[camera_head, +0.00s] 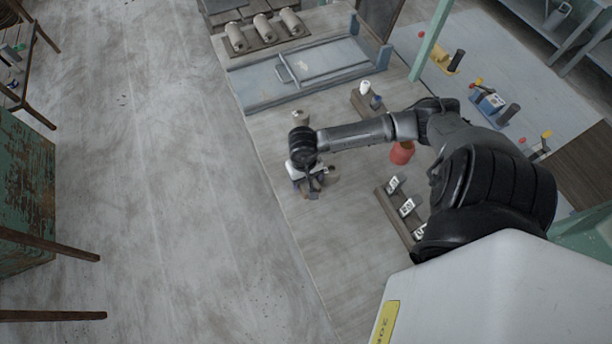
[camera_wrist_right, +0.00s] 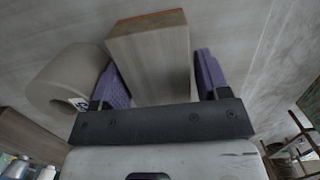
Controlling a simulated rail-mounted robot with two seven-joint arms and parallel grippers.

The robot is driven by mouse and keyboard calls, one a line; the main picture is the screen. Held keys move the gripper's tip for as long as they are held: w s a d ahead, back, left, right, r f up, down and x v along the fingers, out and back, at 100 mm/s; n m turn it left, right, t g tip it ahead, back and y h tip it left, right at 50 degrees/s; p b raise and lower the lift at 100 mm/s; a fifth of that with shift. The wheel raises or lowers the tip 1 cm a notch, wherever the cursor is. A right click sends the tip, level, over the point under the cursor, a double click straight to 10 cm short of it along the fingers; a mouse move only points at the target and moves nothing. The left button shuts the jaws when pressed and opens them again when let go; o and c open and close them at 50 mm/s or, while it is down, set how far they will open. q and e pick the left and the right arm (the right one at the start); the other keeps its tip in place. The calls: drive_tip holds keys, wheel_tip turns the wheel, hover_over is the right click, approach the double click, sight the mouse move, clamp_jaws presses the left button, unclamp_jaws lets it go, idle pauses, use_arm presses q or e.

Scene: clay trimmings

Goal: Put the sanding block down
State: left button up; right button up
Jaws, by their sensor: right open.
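The sanding block (camera_wrist_right: 150,62), grey with a reddish-brown strip along its far edge, lies between the purple fingers of my right gripper (camera_wrist_right: 161,80) in the right wrist view. A narrow gap shows between the block and the right finger; the left finger is close beside it. The gripper is open around the block. In the head view my right gripper (camera_head: 308,188) points down at the left part of the workbench (camera_head: 345,255), and it mostly hides the block there. My left gripper is in neither view.
A grey-tan roll (camera_wrist_right: 68,78) with a label is close beside the left finger. A red cup (camera_head: 402,152) and a rack of numbered cards (camera_head: 393,210) are right of the gripper. A framed blue-grey tray (camera_head: 255,100) lies behind. Bench surface in front is clear.

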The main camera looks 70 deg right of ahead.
drive_tip(key=r, duration=0.7)
drive_tip(key=w+d+r, duration=0.1)
drive_tip(key=r, duration=0.2)
drive_tip(key=shift+r, duration=0.35)
drive_tip(key=shift+w+r, duration=0.1)
drive_tip(key=shift+r, duration=0.55)
